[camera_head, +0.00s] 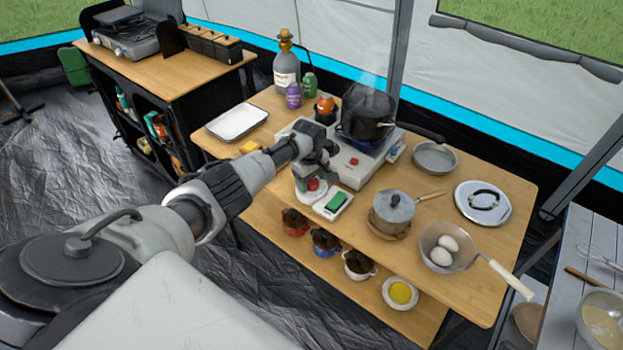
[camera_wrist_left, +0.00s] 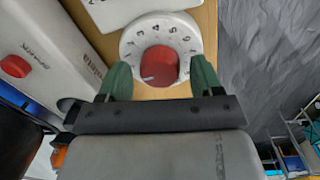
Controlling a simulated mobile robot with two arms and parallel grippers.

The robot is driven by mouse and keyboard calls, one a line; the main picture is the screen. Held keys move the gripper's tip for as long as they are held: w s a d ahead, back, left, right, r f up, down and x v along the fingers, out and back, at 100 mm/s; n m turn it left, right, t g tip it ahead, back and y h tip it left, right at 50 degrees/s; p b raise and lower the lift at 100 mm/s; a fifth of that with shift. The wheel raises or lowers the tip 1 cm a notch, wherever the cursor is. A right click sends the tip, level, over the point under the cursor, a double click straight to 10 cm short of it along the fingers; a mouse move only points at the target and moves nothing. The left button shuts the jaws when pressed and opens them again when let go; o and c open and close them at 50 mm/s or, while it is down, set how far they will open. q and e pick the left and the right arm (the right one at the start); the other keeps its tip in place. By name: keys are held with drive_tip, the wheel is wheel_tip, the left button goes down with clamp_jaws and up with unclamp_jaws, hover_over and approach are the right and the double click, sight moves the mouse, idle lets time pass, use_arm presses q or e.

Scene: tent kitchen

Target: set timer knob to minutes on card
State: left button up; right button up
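The timer (camera_head: 312,194) is a round white dial with a red knob, near the front edge of the wooden table. In the left wrist view, black numbers ring the dial (camera_wrist_left: 133,42) around the red knob (camera_wrist_left: 160,66). A pale mark on the knob points to the lower left of that picture. My left gripper (camera_wrist_left: 160,80) is open, its green fingertips on either side of the knob with gaps; contact is not visible. In the head view the left gripper (camera_head: 313,176) is over the timer and partly hides it. I cannot make out a card with minutes. My right gripper is not in view.
A white item with a green top (camera_head: 334,203) lies right beside the timer. The stove (camera_head: 345,165) with a steaming pot (camera_head: 368,114) is behind.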

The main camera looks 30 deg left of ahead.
use_arm(q)
drive_tip(key=c, duration=0.8)
drive_tip(key=shift+m, duration=0.4)
drive_tip(key=m, duration=0.4)
drive_tip(key=shift+m, duration=0.3)
drive_tip(key=m+b, duration=0.1)
drive_tip(key=m, duration=0.3)
drive_tip(key=shift+m, duration=0.3)
drive_tip(key=m+b, duration=0.1)
drive_tip(key=m, duration=0.4)
drive_tip(key=shift+w+g, duration=0.1)
drive_tip(key=shift+g, duration=0.2)
drive_tip(key=shift+m+b, duration=0.3)
drive_tip(key=shift+m, duration=2.2)
